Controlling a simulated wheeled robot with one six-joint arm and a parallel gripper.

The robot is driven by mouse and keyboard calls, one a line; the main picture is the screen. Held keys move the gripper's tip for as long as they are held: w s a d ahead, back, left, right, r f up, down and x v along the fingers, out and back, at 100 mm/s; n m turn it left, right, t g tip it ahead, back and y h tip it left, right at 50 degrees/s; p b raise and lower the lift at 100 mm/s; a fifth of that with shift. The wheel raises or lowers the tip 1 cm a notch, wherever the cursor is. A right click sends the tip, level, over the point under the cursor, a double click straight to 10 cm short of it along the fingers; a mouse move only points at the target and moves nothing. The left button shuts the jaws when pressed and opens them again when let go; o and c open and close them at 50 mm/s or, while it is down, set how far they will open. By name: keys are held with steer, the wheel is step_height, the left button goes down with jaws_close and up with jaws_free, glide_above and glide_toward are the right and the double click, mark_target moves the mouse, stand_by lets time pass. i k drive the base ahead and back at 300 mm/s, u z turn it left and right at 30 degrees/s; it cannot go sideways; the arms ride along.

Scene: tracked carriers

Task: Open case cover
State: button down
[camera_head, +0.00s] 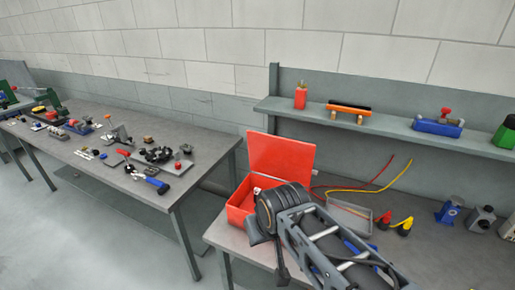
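A red case (238,205) stands on the near workbench, close to its left end. Its red cover (281,153) stands up at the back of the case, tilted open. My arm reaches in from the lower right, and its dark wrist covers the front right of the case. My gripper (266,252) is a dark shape below the wrist, in front of the case. The fingertips are hard to make out, so whether it is open or shut does not show. Most of the case's inside is hidden; a small pale item shows in it.
A grey tray (350,217), red and yellow cables (385,180), yellow-and-black clamps (404,227) and a blue vise (448,210) are right of the case. A shelf (390,124) runs behind. A second bench (110,135) with several tools stands left, across a gap.

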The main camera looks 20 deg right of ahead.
mark_target(285, 160)
steer(key=z, duration=0.1)
steer(key=k, duration=0.65)
steer(key=u, duration=0.85)
steer(key=i, duration=1.05)
steer(key=z, duration=0.4)
